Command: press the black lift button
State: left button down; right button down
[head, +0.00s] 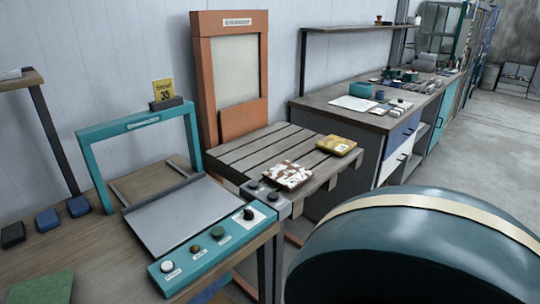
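A teal control panel (213,243) runs along the front of the station at lower left. It carries a white button (167,267), a brownish button (195,249), a green button (217,232) and a black knob (248,213) on a white plate. Two black buttons, one at left (253,184) and one at right (272,197), sit on the grey front corner of the slatted table (262,150). The labels are too small to read, so I cannot tell which black control is the lift button. Neither of my grippers is in view.
A large dark teal rounded body (420,250) with a cream band fills the lower right. A grey plate (185,215) lies behind the panel under a teal frame (135,125). A brown-and-white block (287,175) and a yellow block (336,145) rest on the slats.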

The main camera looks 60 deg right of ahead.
aim_at(272, 195)
jog(key=k+l+u, duration=0.15)
jog(key=l, duration=1.9)
jog(key=i, duration=0.05)
